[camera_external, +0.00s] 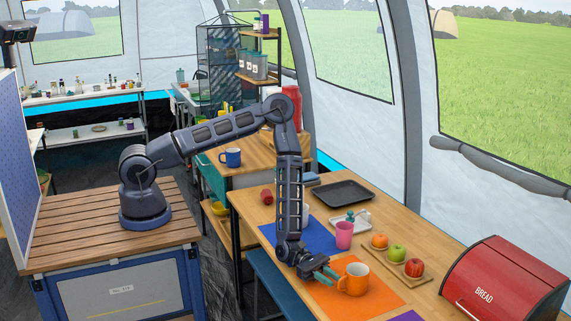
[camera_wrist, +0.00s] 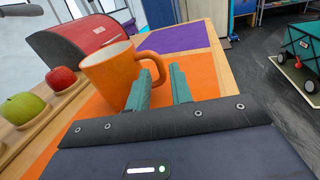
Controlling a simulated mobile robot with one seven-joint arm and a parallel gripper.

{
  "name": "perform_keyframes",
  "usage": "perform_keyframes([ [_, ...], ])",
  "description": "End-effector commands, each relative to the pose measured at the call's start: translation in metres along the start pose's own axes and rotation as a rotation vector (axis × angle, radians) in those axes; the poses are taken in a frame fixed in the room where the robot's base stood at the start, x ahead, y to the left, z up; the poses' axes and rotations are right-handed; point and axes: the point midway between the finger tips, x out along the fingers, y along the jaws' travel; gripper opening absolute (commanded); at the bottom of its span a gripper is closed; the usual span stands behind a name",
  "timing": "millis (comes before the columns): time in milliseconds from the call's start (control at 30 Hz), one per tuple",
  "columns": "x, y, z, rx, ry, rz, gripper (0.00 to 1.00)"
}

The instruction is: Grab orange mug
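The orange mug (camera_external: 354,279) stands upright on an orange placemat (camera_external: 386,292) on the wooden table. In the wrist view the mug (camera_wrist: 108,72) is just beyond and left of my fingertips, with its handle (camera_wrist: 152,66) pointing right. My gripper (camera_external: 326,274) is low over the mat, at the mug's left side in the external view. In the wrist view its two green fingers (camera_wrist: 163,82) are apart, with a gap between them. The left finger is close to the handle and overlaps it in the picture; I cannot tell if they touch.
Several fruits stand on a wooden board (camera_external: 403,267) behind the mug. A red bread box (camera_external: 505,283) is at the right. A pink cup (camera_external: 344,235), a black tray (camera_external: 343,193) and a blue placemat (camera_external: 312,236) lie farther back. The purple mat (camera_wrist: 178,37) is bare.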

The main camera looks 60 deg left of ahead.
Motion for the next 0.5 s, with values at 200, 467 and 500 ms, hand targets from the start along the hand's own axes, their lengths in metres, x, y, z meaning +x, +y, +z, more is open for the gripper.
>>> perform_keyframes([
  [200,0.011,0.0,0.0,-0.001,0.001,0.002,0.22],
  [467,0.035,0.0,0.0,-0.001,0.001,0.0,0.22],
  [500,0.041,0.0,-0.001,-0.001,0.001,0.0,0.22],
])
